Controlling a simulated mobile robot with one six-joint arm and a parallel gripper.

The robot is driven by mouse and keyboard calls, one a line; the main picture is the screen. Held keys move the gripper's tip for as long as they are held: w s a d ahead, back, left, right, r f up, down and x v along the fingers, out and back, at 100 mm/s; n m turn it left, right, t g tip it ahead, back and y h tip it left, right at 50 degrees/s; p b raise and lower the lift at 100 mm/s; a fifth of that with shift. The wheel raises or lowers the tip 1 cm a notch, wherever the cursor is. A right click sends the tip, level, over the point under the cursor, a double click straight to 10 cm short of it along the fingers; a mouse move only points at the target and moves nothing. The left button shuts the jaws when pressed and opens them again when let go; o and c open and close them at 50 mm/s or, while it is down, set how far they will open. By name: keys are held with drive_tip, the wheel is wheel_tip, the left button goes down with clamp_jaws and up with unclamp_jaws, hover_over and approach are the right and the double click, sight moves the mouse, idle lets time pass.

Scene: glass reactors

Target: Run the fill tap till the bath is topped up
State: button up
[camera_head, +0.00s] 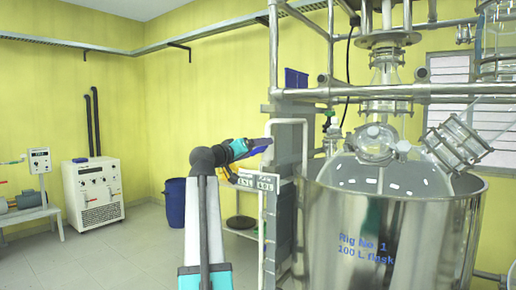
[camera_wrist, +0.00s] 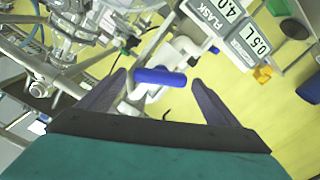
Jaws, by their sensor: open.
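The bath is the shiny steel vessel (camera_head: 386,243) marked "Rig No. 1 100 L flask" at the right of the head view. Its liquid level is hidden by its wall. In the wrist view, a blue bar-shaped handle (camera_wrist: 160,76) on a white pipe fitting looks like the fill tap's. My gripper (camera_wrist: 158,79) is open, with one dark finger on each side of the handle in the picture. I see no contact, and the depth gap is unclear. In the head view my gripper (camera_head: 262,147) is left of the bath, and the tap is not clear there.
Steel frame pipes (camera_head: 274,60) and glassware (camera_head: 376,143) stand over the bath. A white machine (camera_head: 93,192) and a blue bin (camera_head: 176,203) stand further back. The left floor has free room.

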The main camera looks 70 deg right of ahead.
drive_tip(key=shift+x, duration=1.2)
drive_tip(key=c, duration=1.1)
drive_tip(key=shift+o, duration=0.2)
drive_tip(key=shift+f+m+b, duration=0.1)
drive_tip(key=shift+m+b, duration=0.4)
drive_tip(key=shift+b, duration=0.45)
drive_tip(key=m+b, duration=0.1)
drive_tip(key=b, duration=0.2)
drive_tip(key=shift+m, duration=0.4)
drive_tip(key=m+b, duration=0.2)
drive_tip(key=b, duration=0.1)
drive_tip(key=shift+s+m+b, duration=0.1)
drive_tip(key=shift+m+b, duration=0.3)
drive_tip(key=shift+b, duration=0.15)
drive_tip(key=shift+r+m, duration=0.2)
drive_tip(key=shift+m, duration=0.1)
